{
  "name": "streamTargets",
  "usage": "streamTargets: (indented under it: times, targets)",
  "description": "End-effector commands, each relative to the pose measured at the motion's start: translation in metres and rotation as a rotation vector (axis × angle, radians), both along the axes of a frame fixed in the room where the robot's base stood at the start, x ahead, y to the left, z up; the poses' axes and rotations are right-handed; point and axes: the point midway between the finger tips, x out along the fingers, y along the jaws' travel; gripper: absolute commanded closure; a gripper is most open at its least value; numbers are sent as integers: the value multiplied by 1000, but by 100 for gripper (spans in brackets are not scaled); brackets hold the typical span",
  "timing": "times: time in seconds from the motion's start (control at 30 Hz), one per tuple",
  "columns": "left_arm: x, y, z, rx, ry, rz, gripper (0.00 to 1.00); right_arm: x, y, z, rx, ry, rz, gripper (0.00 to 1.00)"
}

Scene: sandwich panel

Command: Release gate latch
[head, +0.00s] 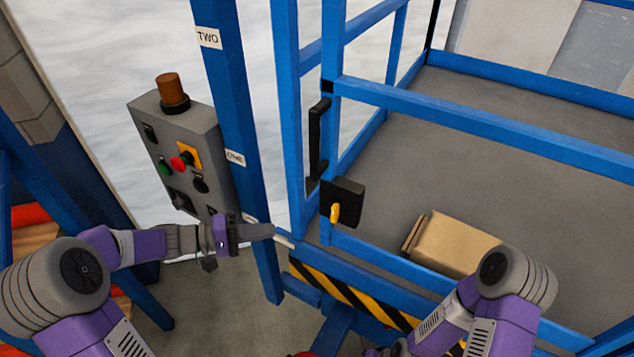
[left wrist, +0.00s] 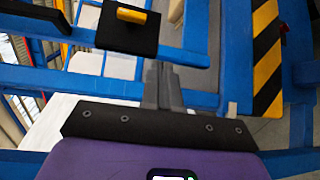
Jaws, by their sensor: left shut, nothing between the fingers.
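The gate latch is a black box (head: 347,196) with a yellow lever (head: 335,213), fixed on the blue gate (head: 470,115). The lever points down in the head view. In the left wrist view, the black latch box (left wrist: 127,38) and yellow lever (left wrist: 131,15) show upper left of the fingers. My left gripper (head: 272,231) is shut and empty, left of and a little below the latch, apart from it. Its closed fingers also show in the left wrist view (left wrist: 162,80). My right arm is at the lower right; its gripper is mostly cut off or hidden, its jaws unclear.
A grey control box (head: 185,150) with buttons hangs left of the blue post (head: 228,90). A black vertical handle (head: 318,140) is above the latch. A cardboard box (head: 455,245) lies on the platform floor. A yellow-black striped edge (head: 350,295) runs below the gate.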

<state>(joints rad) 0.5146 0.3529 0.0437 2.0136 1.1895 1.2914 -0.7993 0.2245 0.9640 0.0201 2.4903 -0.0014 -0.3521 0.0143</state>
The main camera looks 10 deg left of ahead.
Motion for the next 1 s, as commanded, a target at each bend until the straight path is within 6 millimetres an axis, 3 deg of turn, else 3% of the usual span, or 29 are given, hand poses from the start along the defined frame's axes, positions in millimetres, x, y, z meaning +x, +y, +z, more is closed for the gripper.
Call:
streamTargets:
  times: [0.03, 0.17, 0.57, 0.77, 1.0]
  targets:
    - [2, 6, 25, -30, -52, 12, 100, 0, 0, 7, 0, 1, 0, 57]
    - [4, 14, 51, -75, -128, 22, 100, 0, 0, 9, 0, 1, -1, 57]
    - [5, 12, 53, -82, -134, 21, 100, -1, 0, 9, 0, 1, -1, 57]
    - [13, -12, 54, -83, -132, 18, 100, 0, 0, 13, 0, 1, -1, 57]
    - [33, -60, 54, -83, -131, 16, 100, 0, 0, 20, 0, 1, 0, 57]
